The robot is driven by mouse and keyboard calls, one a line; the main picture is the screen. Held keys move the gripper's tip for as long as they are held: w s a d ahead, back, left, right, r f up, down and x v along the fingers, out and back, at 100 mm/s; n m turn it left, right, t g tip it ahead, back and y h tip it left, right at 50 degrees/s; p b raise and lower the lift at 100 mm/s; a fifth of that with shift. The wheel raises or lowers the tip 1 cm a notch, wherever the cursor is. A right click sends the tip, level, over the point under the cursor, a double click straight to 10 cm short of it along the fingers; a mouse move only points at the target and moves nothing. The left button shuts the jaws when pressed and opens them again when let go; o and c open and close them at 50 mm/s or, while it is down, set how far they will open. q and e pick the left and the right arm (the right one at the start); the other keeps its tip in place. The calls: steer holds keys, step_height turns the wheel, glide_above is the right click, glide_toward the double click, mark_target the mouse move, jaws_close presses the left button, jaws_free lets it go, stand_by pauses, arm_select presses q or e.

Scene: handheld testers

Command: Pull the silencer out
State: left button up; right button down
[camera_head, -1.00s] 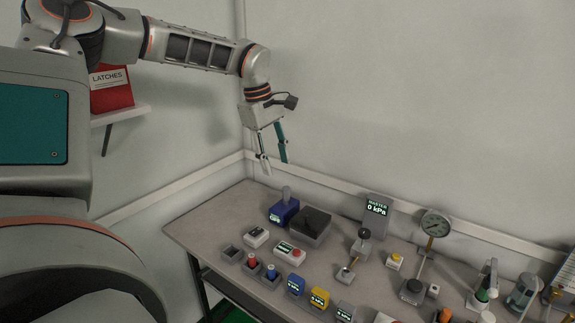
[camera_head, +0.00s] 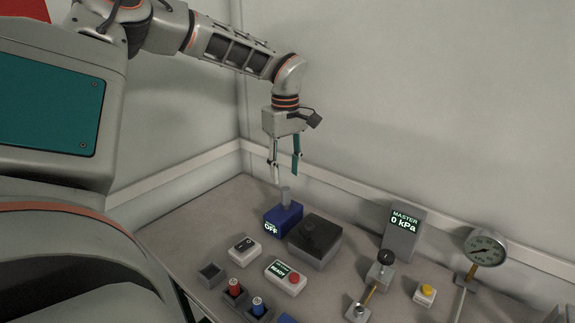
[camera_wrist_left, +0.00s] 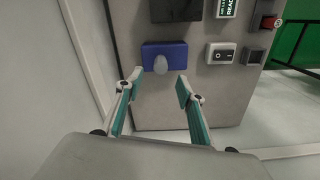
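A small grey cylinder, which looks like the silencer (camera_head: 285,194), stands upright on top of a blue box (camera_head: 284,221) whose screen reads OFF. In the left wrist view the grey cylinder (camera_wrist_left: 160,65) shows as a rounded knob on the blue box (camera_wrist_left: 178,54). My left gripper (camera_head: 285,178) points down just above the cylinder, open and empty. In the left wrist view its fingertips (camera_wrist_left: 159,80) are spread either side of the cylinder, and no contact shows. My right gripper is in neither view.
A dark-topped box (camera_head: 316,238) stands right beside the blue box. A switch box (camera_head: 244,250) and a box with a red button (camera_head: 286,277) lie in front. The MASTER display (camera_head: 403,232) and gauge (camera_head: 485,250) are farther right. Walls meet close behind the left gripper.

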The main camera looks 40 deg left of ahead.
mark_target(285, 189)
arm_select(q)
step_height(285, 189, down, 7)
steer(key=shift+r, duration=0.1)
stand_by(0.3)
jaws_close()
